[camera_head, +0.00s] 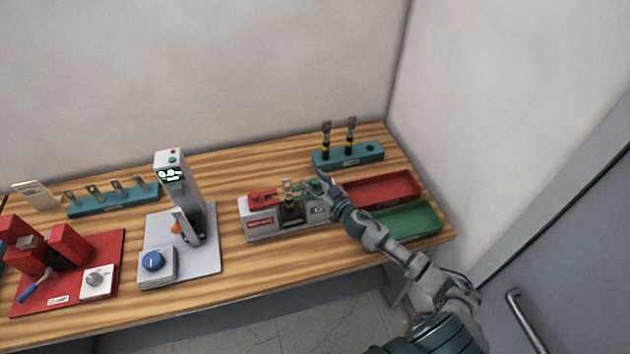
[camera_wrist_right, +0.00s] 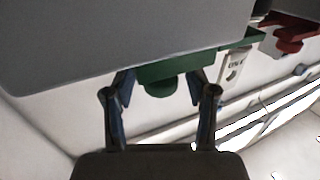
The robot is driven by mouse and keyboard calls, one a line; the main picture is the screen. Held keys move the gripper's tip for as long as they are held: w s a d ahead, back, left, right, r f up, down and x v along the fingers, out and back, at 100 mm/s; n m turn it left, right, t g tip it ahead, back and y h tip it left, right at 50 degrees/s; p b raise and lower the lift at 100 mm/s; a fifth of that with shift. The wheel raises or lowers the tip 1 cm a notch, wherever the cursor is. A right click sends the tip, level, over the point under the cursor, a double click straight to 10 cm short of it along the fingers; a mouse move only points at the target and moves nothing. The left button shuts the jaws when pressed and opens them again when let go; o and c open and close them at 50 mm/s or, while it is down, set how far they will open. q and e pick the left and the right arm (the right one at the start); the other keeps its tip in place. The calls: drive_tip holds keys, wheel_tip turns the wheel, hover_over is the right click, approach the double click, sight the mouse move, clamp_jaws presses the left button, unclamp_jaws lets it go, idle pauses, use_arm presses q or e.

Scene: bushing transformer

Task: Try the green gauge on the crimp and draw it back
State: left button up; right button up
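The green gauge (camera_head: 310,187) is at the right side of the crimp (camera_head: 288,186), which stands upright in a dark holder on the grey gauge stand (camera_head: 262,226). My right gripper (camera_head: 323,184) is at the gauge's right end. In the right wrist view the fingers (camera_wrist_right: 161,86) are closed on either side of the green gauge's handle (camera_wrist_right: 160,72), and its thin arm reaches right. I cannot tell whether the gauge touches or surrounds the crimp. The red gauge (camera_head: 264,197) lies on the stand's left part. My left gripper is not in view.
A teal rack (camera_head: 350,157) with two dark-bodied pieces stands behind. A red tray (camera_head: 385,190) and a green tray (camera_head: 410,222) lie right, partly behind my arm. A grey press (camera_head: 180,185) and red fixture (camera_head: 67,250) stand left.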

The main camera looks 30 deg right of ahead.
drive_tip(key=s+d, duration=0.2)
drive_tip(key=s, duration=1)
